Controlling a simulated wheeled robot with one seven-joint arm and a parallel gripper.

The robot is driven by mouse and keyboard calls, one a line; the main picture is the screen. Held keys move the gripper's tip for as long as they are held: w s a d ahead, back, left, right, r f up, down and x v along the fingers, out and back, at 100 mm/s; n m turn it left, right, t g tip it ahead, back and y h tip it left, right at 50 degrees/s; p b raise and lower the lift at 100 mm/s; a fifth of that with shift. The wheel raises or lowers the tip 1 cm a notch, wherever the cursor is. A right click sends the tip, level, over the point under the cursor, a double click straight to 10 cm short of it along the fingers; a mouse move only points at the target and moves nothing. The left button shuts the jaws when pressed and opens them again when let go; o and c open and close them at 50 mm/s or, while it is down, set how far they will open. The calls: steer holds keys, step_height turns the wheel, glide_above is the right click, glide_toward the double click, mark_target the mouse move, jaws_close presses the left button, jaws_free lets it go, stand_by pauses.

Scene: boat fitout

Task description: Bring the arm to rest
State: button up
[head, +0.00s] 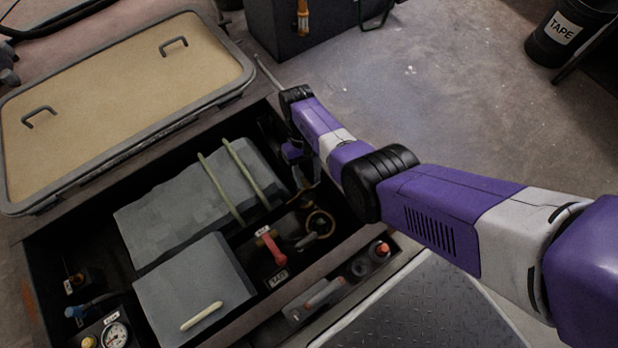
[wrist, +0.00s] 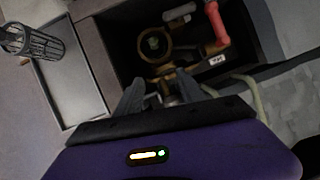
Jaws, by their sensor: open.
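My arm stretches from the lower right of the head view over the front edge of an open dark locker (head: 365,236). My gripper (head: 305,175) hangs down from the wrist into the locker's right end, partly hidden by shadow and by the arm. In the wrist view my gripper (wrist: 160,88) shows two grey fingers spread apart. Nothing is seen between them except fittings below. A brass ring-shaped fitting (wrist: 154,44) lies just beyond the fingertips. I cannot tell whether they touch it.
A red-handled valve (head: 270,246) and grey blocks (head: 190,205) under straps fill the locker. A gauge (head: 115,335) sits lower left. The tan lid (head: 125,95) lies open behind. A dark bin marked TAPE (head: 565,35) stands far right. The floor between is clear.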

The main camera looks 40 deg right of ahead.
steer(key=shift+v, duration=1.15)
